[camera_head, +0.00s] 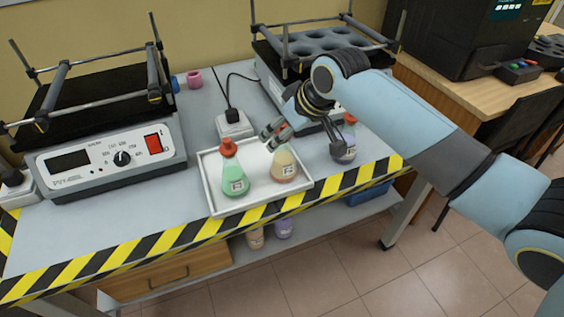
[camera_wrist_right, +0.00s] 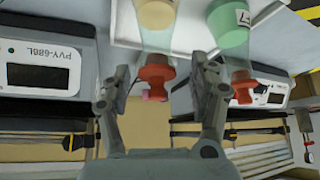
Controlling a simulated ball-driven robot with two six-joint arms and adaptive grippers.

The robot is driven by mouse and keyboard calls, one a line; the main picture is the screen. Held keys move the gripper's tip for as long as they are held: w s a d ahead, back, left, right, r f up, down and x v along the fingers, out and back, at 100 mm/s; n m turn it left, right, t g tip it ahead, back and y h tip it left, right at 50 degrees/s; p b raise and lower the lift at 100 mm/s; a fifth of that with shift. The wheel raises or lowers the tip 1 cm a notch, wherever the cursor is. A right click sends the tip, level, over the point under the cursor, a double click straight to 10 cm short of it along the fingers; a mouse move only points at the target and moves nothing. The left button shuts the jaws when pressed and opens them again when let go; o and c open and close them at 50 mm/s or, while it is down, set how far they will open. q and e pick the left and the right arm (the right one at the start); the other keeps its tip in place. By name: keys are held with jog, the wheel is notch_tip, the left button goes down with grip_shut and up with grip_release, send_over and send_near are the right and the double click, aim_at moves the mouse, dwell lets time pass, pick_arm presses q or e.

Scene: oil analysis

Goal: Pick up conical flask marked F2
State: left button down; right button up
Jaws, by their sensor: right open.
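A conical flask with beige liquid (camera_head: 284,167) stands upright on a white tray (camera_head: 213,194); its label is too small to read surely. A green-liquid flask (camera_head: 235,180) with a red stopper stands left of it on the tray. A flask with purple-grey liquid (camera_head: 344,151) stands on the table right of the tray. My right gripper (camera_head: 303,131) is open above and behind the beige flask. In the right wrist view its fingers (camera_wrist_right: 163,76) are spread, with the beige flask's red stopper (camera_wrist_right: 152,82) showing between them. My left gripper is in neither view.
A shaker with a display and knob (camera_head: 107,158) stands at the left, and another shaker with a black rack (camera_head: 325,42) is behind my right arm. A white socket block (camera_head: 234,127) lies behind the tray. Hazard tape (camera_head: 110,251) marks the table's front edge.

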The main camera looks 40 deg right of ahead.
jog(key=x, duration=0.4)
jog(key=shift+w+f, duration=0.1)
jog(key=shift+f, duration=0.1)
grip_shut()
dwell(0.5)
